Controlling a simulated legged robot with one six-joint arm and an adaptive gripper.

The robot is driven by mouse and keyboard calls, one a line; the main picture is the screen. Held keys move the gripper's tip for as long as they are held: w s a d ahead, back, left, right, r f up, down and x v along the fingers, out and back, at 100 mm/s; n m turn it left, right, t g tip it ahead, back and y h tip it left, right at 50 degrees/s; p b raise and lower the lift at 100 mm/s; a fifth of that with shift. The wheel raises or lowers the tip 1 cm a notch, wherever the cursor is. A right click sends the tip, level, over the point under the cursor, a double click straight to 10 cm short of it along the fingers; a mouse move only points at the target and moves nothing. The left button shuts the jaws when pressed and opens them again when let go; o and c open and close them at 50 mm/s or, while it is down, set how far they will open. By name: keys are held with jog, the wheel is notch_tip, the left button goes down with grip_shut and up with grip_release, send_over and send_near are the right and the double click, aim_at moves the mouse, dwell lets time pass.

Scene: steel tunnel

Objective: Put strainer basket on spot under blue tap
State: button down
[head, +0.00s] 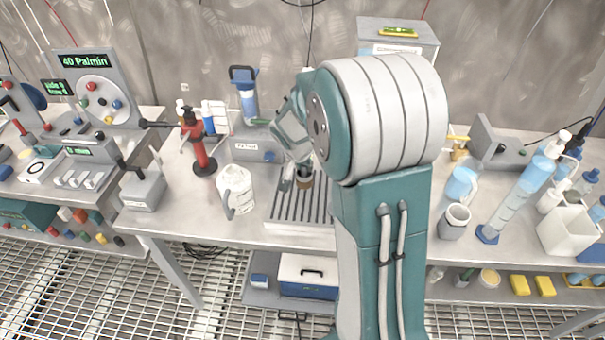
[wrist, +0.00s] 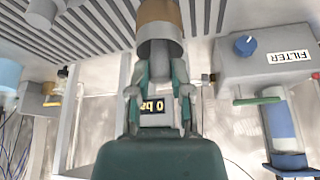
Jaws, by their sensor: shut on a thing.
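My gripper (head: 298,174) is above the slatted grey drain tray (head: 285,227). In the wrist view, my gripper (wrist: 160,72) is shut around the grey end of a small cylinder with a brown band (wrist: 160,14). This looks like the strainer basket, and its brown part also shows in the head view (head: 305,183). I cannot tell whether it touches the slats. A grey box labelled FILTER (wrist: 268,62) with a blue knob (wrist: 245,46) is on the right in the wrist view. The spot under a blue tap is not clearly visible.
A white jug (head: 235,188) stands left of the tray, and a red stand (head: 198,152) is farther left. A grey cup (head: 453,222) and a tall clear cylinder (head: 520,195) stand at right. My arm hides the bench behind it. Bare bench lies in front of the jug.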

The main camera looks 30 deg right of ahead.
aim_at(300, 174)
jog(key=f, duration=0.2)
jog(key=a+f, duration=0.1)
jog(key=shift+w+f, duration=0.25)
jog(key=shift+f, duration=0.05)
jog(key=shift+d, duration=0.3)
jog(key=c, duration=0.5)
grip_release()
jog(key=shift+f, duration=0.1)
jog(key=shift+c, duration=0.2)
jog(key=shift+a, duration=0.2)
jog(key=v, duration=1.2)
jog(key=s+a+r+n+y, duration=0.1)
jog(key=s+a+r+n, duration=0.2)
jog(key=s, duration=0.4)
jog(key=s+a+r+n+t+y, duration=0.1)
jog(key=s+a+r+n, duration=0.1)
jog(key=s, duration=0.5)
jog(key=s+a+r+n+t+y, duration=0.1)
jog(key=s+a+r+n, duration=0.2)
jog(key=s, duration=0.5)
jog(key=a+n, duration=0.1)
jog(key=a, duration=0.1)
jog(key=shift+a+r+y, duration=0.25)
jog(key=shift+r+y, duration=0.05)
